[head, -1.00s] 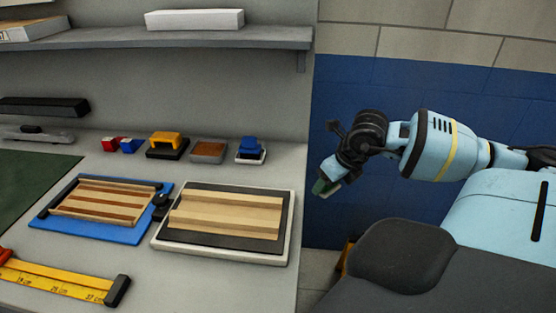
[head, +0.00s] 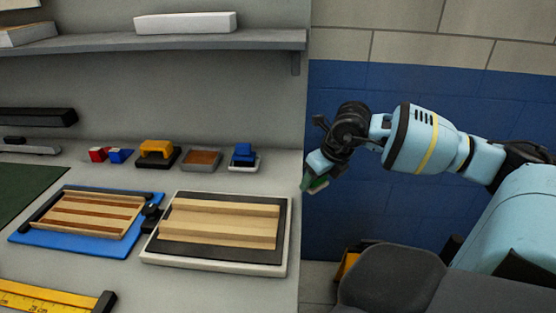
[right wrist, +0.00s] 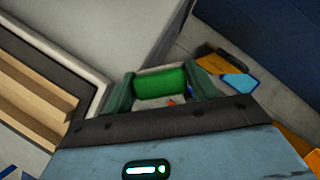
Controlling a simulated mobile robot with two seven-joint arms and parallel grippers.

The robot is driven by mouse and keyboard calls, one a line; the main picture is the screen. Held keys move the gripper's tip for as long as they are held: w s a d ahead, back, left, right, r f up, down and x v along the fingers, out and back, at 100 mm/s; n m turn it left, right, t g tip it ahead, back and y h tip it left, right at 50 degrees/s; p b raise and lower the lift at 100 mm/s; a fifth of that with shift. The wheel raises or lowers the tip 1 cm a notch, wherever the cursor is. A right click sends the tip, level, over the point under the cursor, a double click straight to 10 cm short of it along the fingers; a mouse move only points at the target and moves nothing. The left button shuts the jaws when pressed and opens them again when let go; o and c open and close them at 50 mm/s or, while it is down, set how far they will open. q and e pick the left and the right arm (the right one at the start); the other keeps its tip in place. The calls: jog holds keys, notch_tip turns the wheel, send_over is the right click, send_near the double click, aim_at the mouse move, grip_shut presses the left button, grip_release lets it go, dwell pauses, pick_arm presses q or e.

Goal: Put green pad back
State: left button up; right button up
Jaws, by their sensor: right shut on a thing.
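My right gripper (head: 316,184) is shut on the green pad (head: 318,183). It holds the pad off the bench's right edge, in front of the blue wall. In the right wrist view the green pad (right wrist: 160,82) sits between the two dark green fingers (right wrist: 163,90). Its underside and the surface below it are partly hidden. My left gripper is not in view.
On the bench stand a blue block on a white tray (head: 257,163), a brown pad (head: 203,158), a yellow block (head: 155,148) and small red and blue blocks (head: 97,154). Wooden panels lie on a white-rimmed tray (head: 210,268) and a blue board (head: 70,244). A shelf (head: 200,46) hangs above.

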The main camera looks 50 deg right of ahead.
jog(key=shift+w, duration=1.15)
jog(key=p, duration=0.1)
send_near(276, 165)
jog(key=f, duration=0.2)
jog(key=s+f, duration=0.1)
jog(key=f, duration=0.1)
jog(key=shift+s+a, duration=0.1)
jog(key=w, duration=0.3)
jog(key=shift+w, duration=0.3)
jog(key=shift+d+f, duration=0.2)
jog(key=shift+f, duration=0.6)
jog(key=shift+f, duration=0.1)
jog(key=o, duration=0.9)
jog(key=shift+o, duration=0.2)
